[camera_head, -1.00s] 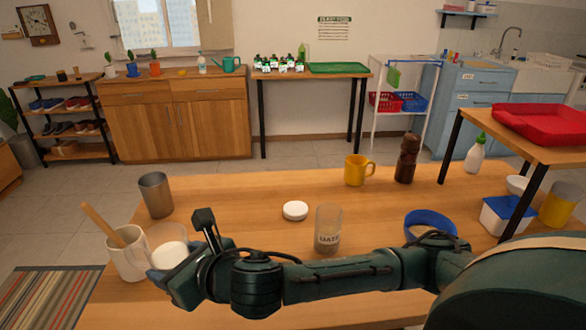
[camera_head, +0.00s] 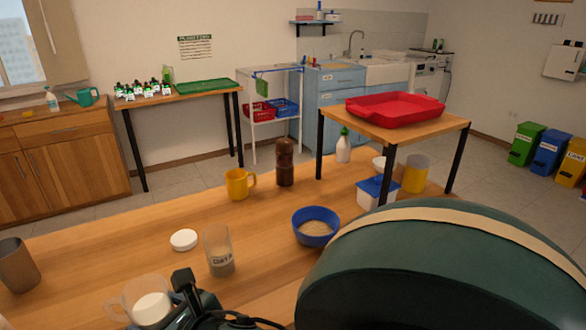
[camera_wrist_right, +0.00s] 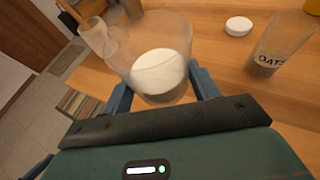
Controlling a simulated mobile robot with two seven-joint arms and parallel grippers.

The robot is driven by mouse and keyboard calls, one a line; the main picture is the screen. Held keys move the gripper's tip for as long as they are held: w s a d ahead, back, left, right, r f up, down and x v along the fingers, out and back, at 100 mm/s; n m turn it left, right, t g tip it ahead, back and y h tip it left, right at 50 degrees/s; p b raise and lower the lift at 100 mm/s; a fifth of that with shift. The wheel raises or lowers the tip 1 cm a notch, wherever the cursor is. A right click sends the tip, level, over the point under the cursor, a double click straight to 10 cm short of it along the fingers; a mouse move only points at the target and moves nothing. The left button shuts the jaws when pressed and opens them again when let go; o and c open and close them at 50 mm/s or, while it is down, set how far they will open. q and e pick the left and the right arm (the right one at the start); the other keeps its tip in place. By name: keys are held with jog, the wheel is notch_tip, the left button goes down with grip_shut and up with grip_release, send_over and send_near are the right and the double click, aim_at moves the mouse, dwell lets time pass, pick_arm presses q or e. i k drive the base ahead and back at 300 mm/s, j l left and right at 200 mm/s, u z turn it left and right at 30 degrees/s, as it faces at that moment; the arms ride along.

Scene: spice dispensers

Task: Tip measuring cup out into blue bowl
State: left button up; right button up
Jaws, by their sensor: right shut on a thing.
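The clear measuring cup (camera_head: 128,300) is at the lower left of the head view, with white contents inside. In the right wrist view the cup (camera_wrist_right: 178,32) is between the blue fingers of my right gripper (camera_wrist_right: 163,90), which is shut on it. It looks close to upright. The blue bowl (camera_head: 316,237) stands upright on the wooden table, right of the cup and farther back, with tan grainy contents. My right arm crosses the bottom of the head view and hides part of the table. My left gripper is not in view.
A clear oats jar (camera_head: 219,250) stands between cup and bowl. A white lid (camera_head: 184,240), yellow mug (camera_head: 238,184) and brown grinder (camera_head: 285,163) are behind. A metal cup (camera_head: 18,268) is at left. A side table with a red tray (camera_head: 395,109) stands right.

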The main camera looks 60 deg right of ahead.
aim_at(314, 226)
jog(key=k+l+z, duration=0.15)
jog(key=l, duration=0.45)
jog(key=k+l+z, duration=0.15)
jog(key=l, duration=0.5)
jog(key=l+z, duration=0.15)
jog(key=l, duration=0.5)
jog(key=k, duration=0.05)
